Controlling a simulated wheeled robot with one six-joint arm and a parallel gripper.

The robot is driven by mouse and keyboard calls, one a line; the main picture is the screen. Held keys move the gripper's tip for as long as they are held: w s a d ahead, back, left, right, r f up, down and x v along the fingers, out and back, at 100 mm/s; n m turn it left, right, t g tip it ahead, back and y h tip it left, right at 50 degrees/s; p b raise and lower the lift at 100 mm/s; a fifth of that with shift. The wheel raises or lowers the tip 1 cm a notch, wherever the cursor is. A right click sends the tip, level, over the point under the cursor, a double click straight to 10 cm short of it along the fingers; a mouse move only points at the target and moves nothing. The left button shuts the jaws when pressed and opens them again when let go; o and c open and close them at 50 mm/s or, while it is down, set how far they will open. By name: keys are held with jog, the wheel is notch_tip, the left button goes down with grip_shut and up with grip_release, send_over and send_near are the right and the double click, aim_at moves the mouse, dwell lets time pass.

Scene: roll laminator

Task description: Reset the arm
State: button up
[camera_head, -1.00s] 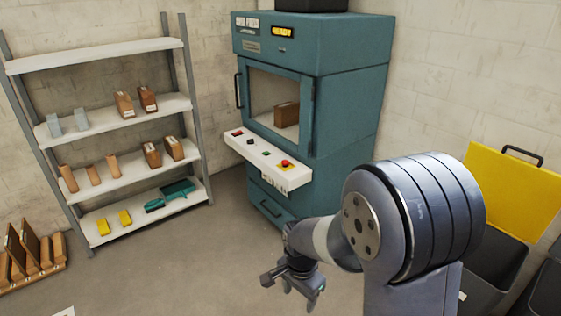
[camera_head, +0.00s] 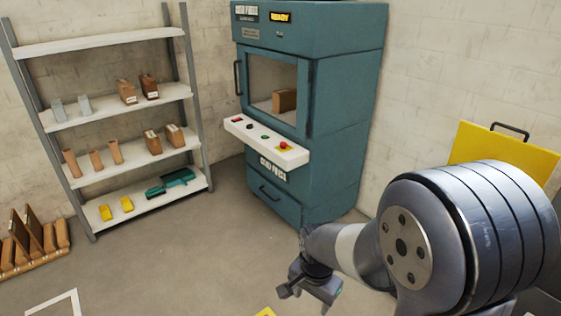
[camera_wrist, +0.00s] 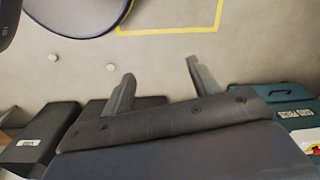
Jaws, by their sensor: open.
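My gripper (camera_head: 310,287) hangs low at the end of my arm, over the floor in front of the teal machine (camera_head: 318,165). In the wrist view its two fingers (camera_wrist: 158,88) stand apart with nothing between them, so it is open and empty. The machine's window is closed and a brown block (camera_head: 284,100) sits behind it. Its panel (camera_head: 266,141) carries a red button, and a yellow display above reads READY.
A shelf rack (camera_head: 118,95) with brown and grey blocks, yellow pieces and a teal tool (camera_head: 172,183) stands left. A wooden rack (camera_head: 35,248) is on the floor. A yellow lid (camera_head: 500,150) is at right. Open floor lies between.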

jog(key=s+d+f+n+t+b, duration=0.1)
jog(key=s+d+f+n+b, duration=0.3)
jog(key=s+f+b, duration=0.3)
jog(key=shift+d+f+b, duration=0.75)
jog(key=shift+f+b, duration=0.6)
jog(key=shift+b, duration=0.9)
jog(key=shift+s+r, duration=0.1)
jog(key=shift+s, duration=0.05)
